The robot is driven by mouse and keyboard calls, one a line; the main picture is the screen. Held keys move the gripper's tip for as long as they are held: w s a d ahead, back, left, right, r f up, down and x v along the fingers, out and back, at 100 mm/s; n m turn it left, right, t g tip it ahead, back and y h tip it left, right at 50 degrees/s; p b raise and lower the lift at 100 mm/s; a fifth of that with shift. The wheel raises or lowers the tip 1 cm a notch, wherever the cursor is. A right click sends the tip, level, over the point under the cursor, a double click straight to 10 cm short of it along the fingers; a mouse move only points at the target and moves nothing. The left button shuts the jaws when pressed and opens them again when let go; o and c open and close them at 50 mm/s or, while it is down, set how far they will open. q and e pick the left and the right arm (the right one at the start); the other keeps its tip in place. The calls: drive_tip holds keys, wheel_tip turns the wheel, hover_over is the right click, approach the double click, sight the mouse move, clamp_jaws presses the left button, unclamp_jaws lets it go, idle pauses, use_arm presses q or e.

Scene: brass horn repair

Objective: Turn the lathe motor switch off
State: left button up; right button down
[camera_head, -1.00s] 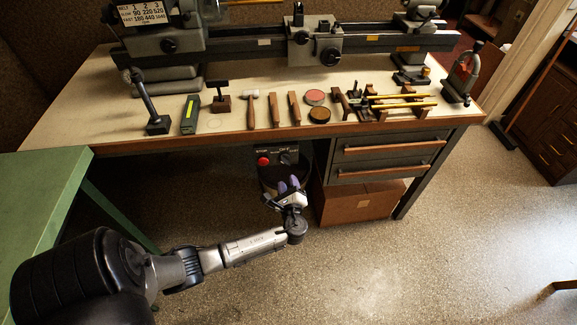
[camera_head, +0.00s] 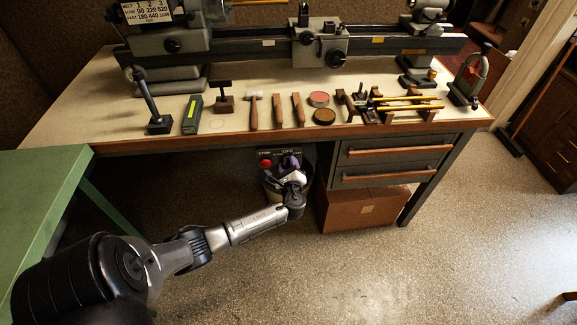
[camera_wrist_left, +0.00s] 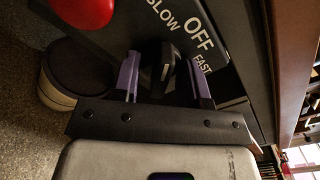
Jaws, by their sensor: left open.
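The motor switch panel (camera_head: 292,153) hangs under the bench's front edge and carries a red stop button (camera_head: 265,163). In the left wrist view the black switch knob (camera_wrist_left: 158,62) sits among the words OFF, SLOW and FAST; I cannot tell which mark it points to. The red button (camera_wrist_left: 85,8) shows at the top left there. My left gripper (camera_head: 284,168) is open in front of the panel and hides the knob in the head view. Its purple fingers (camera_wrist_left: 164,82) lie on either side of the knob; contact cannot be told. My right gripper is not in view.
The bench top (camera_head: 100,115) above holds the lathe (camera_head: 320,45) and a row of hand tools. Drawers (camera_head: 395,160) and a cardboard box (camera_head: 365,208) are right of the panel. A round bin (camera_wrist_left: 62,80) stands below it. A green table (camera_head: 40,185) is at left.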

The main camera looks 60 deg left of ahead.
use_arm(q)
drive_tip(key=shift+c, duration=0.2)
clamp_jaws()
drive_tip(key=shift+r+m+p, duration=0.2)
drive_tip(key=shift+m+p, duration=0.3)
drive_tip(key=shift+p, duration=0.35)
drive_tip(key=m+p, duration=0.3)
drive_tip(key=shift+p, duration=0.35)
drive_tip(key=shift+m+p, duration=0.95)
drive_tip(key=shift+m, duration=0.05)
drive_tip(key=shift+f+m+p, duration=0.15)
drive_tip(key=shift+m+p, duration=0.55)
drive_tip(key=shift+m, duration=0.2)
drive_tip(key=shift+o, duration=0.2)
unclamp_jaws()
